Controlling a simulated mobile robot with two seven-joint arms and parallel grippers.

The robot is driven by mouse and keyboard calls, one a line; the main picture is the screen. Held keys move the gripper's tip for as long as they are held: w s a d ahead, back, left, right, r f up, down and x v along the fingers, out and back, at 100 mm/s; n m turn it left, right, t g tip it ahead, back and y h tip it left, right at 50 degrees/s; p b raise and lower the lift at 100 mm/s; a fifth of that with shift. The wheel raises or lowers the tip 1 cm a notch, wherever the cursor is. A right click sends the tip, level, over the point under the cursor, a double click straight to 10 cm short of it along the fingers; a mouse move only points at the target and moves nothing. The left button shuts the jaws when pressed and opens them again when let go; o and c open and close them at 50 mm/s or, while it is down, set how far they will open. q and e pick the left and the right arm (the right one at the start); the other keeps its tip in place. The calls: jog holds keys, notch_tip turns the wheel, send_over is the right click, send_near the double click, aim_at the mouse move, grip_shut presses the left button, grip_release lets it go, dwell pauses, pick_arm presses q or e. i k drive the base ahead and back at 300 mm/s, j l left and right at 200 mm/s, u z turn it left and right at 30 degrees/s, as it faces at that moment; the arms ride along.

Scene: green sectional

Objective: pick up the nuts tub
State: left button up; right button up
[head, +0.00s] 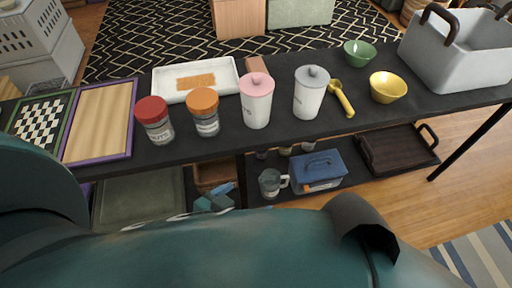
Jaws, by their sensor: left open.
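The tub whose small label seems to read NUTS (154,121) is a clear jar with a red lid. It stands upright near the front edge of the dark table, left of a similar orange-lidded tub (204,112). Nothing touches the red-lidded tub. My right gripper does not show.
The game board and purple-edged board (103,120) lie left of the tub. A white tray (160,85) lies behind it. Pink-lidded (256,103) and grey-lidded (309,94) canisters stand to the right. A lower shelf holds a blue box (318,170) and a mug (269,183).

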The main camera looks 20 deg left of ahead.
aim_at(256, 111)
jog(key=k, duration=1)
